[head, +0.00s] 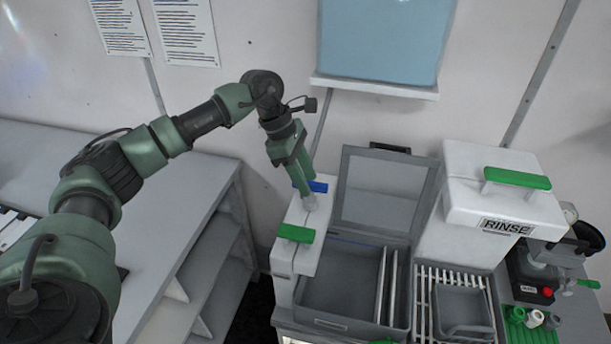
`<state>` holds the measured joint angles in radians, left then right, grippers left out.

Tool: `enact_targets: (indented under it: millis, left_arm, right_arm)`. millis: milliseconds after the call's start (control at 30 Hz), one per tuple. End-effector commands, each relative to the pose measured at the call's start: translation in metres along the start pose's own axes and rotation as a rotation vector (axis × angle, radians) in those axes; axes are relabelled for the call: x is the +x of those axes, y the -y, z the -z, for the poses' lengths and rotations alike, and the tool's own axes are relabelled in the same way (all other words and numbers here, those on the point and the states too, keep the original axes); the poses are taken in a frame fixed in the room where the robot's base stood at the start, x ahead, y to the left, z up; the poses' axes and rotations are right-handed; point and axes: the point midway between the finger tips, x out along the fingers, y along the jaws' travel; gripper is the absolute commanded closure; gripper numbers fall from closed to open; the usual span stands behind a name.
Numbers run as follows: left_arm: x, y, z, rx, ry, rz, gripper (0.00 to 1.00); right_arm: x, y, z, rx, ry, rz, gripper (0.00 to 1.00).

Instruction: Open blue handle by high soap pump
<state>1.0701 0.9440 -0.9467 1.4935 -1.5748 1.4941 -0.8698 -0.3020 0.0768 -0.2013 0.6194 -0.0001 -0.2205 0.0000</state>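The blue handle (318,187) sits on top of a narrow white unit at the left end of the equipment, toward the wall. It is partly hidden behind my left gripper (309,203). That gripper points down at the handle, its tips overlapping or just beside it. I cannot tell whether they touch it or whether the fingers are open. A green handle (296,233) is on the same white unit (283,256), nearer to me. I cannot clearly pick out a soap pump; it may be hidden by the gripper. My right gripper is not in view.
An open grey bin (340,300) with a raised clear lid (382,193) stands right of the handles. A white RINSE tank (490,209) with a green handle is further right. A white shelf unit (150,200) is on the left. A blue panel (385,40) hangs above.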

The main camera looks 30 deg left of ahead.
Motion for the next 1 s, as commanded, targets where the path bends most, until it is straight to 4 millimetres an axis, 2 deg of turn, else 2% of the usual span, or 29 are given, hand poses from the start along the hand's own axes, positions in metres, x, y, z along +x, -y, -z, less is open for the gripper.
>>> enact_targets:
  millis: [33,100,133,367,567,1000]
  left_arm:
    - [0.0,0.0,0.0,0.0,0.0,0.0,0.77]
    - [0.0,0.0,0.0,0.0,0.0,0.0,0.96]
    - [0.0,0.0,0.0,0.0,0.0,0.0,1.0]
    - [0.0,0.0,0.0,-0.005,0.001,-0.003,1.0]
    - [0.002,0.001,0.001,-0.053,0.001,-0.023,1.0]
    - [0.004,0.004,0.001,-0.368,0.002,-0.159,1.0]
  right_arm:
    - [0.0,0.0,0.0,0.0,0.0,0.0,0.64]
    - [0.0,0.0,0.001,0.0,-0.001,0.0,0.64]
    - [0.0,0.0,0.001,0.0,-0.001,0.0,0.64]
    - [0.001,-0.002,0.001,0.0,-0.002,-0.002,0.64]
    - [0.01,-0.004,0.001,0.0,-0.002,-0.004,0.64]
    - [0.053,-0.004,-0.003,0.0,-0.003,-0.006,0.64]
